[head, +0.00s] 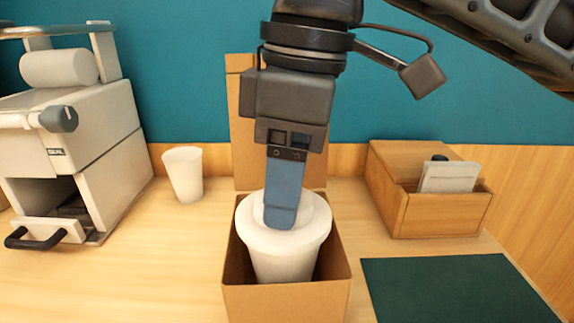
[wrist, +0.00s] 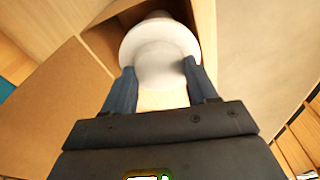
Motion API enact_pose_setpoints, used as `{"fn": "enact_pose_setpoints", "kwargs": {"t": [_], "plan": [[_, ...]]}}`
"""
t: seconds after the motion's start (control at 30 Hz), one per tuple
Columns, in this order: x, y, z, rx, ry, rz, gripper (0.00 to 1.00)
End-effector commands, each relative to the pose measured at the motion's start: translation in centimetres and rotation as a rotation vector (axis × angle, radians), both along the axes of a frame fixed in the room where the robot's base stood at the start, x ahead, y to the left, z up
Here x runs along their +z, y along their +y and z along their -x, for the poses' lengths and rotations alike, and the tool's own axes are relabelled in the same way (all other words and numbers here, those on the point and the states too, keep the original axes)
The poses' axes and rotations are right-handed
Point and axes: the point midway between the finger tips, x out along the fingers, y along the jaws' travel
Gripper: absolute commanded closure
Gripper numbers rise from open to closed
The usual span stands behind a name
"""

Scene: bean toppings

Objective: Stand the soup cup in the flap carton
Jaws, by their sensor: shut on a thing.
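The soup cup (head: 284,258) is white with a wide lid and a raised top. It is upright inside the open flap carton (head: 285,302), with its lid at about the height of the carton's rim. The carton is brown, and its tall flap (head: 243,125) stands up at the back. My gripper (head: 283,215) comes down from above and is shut on the raised top of the lid. In the wrist view both fingers (wrist: 158,85) are on either side of the cup's white top (wrist: 160,62). The cup's base is hidden by the carton's front wall, so I cannot tell whether it touches the floor.
A white cup (head: 184,174) stands left of the carton. A white machine (head: 75,140) is at the far left. A wooden box (head: 440,212) with cards is at the right, behind a dark green mat (head: 455,290).

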Motion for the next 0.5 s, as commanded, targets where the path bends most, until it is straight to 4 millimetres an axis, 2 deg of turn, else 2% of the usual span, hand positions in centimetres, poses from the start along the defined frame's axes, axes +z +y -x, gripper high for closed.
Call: {"fn": "enact_pose_setpoints", "kwargs": {"t": [0.2, 0.5], "plan": [[-1.5, 0.0, 0.0, 0.000, 0.001, 0.000, 0.60], [-2.6, 0.0, 0.0, 0.000, 0.000, 0.000, 0.60]]}}
